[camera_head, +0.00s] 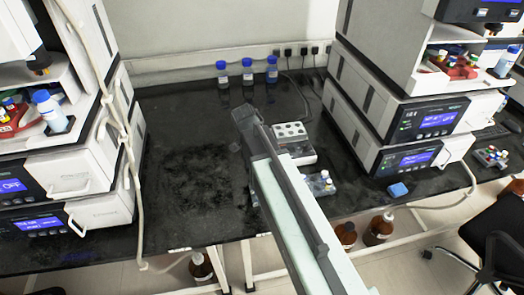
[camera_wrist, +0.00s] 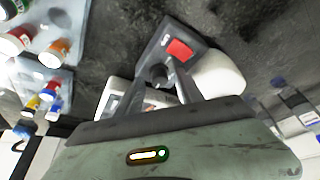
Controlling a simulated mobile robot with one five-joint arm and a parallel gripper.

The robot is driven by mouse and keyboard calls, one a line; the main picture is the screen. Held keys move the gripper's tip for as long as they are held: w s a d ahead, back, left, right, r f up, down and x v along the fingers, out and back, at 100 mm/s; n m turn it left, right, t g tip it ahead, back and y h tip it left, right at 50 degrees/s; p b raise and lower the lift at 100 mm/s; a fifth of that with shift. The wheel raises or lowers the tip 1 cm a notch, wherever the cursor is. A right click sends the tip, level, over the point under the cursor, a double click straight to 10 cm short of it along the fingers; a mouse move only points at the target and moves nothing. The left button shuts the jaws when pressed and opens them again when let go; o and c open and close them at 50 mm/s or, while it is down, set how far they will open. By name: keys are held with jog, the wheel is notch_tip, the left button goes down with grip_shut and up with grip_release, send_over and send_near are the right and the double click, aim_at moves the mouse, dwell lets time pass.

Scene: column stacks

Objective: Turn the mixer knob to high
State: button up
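In the wrist view, a dark round knob (camera_wrist: 157,76) sits between the two fingers of my gripper (camera_wrist: 164,72). It is on a grey device face that also carries a red rectangular switch (camera_wrist: 178,50); this appears to be the mixer. The fingers stand apart on either side of the knob, and I cannot tell whether they touch it. The knob's pointer and setting are not readable. In the head view, my gripper (camera_head: 245,115) is over the middle of the bench, and my arm covers part of what lies beneath; the knob does not show there.
On the black bench (camera_head: 190,170), a white block with round wells (camera_head: 292,131) stands right of my gripper. Instrument stacks stand at the left (camera_head: 85,150) and right (camera_head: 400,110). Blue-capped bottles (camera_head: 247,72) stand at the back. The bench left of my gripper is clear.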

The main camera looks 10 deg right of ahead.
jog(key=p+v, duration=0.7)
jog(key=v, duration=0.1)
jog(key=shift+d, duration=0.1)
dwell(0.4)
